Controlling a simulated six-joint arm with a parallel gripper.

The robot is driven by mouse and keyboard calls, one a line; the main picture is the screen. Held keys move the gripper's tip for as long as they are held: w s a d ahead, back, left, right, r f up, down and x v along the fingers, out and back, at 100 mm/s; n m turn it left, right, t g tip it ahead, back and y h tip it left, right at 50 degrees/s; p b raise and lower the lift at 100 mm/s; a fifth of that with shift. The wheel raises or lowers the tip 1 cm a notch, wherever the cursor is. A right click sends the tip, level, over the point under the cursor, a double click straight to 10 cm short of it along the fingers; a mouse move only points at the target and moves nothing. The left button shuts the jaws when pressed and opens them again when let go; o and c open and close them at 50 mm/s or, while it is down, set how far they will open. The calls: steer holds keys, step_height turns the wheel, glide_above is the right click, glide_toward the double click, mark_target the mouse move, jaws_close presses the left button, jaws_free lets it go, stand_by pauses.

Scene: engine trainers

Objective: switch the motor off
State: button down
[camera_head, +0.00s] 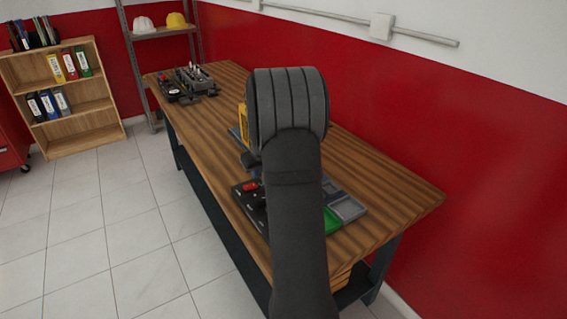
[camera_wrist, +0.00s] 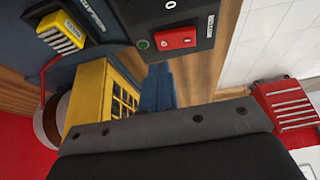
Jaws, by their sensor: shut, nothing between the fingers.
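In the wrist view, a black switch box (camera_wrist: 196,56) holds a red switch (camera_wrist: 186,38) and a small round green button (camera_wrist: 143,44) beside it. White "0" markings show near the switch. My gripper (camera_wrist: 159,66) shows as blue fingers, closed together and empty. The fingertips appear just below the green button and red switch in the picture; I cannot tell whether they touch the box. A yellow slotted housing (camera_wrist: 108,98) stands left of the fingers. In the head view, a red part (camera_head: 251,187) shows on the dark trainer (camera_head: 240,197), while my arm hides much of the trainer.
The trainer stands on a wooden workbench (camera_head: 390,195) along a red wall. Another dark unit (camera_head: 190,82) sits at the bench's far end. In the wrist view, a red cable (camera_wrist: 44,85) runs at the left. The bench's right end is clear.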

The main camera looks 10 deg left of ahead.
step_height(320, 180, up, 4)
steer(key=shift+r, duration=0.25)
stand_by(0.5)
step_height(320, 180, down, 7)
stand_by(0.5)
steer(key=shift+r, duration=0.15)
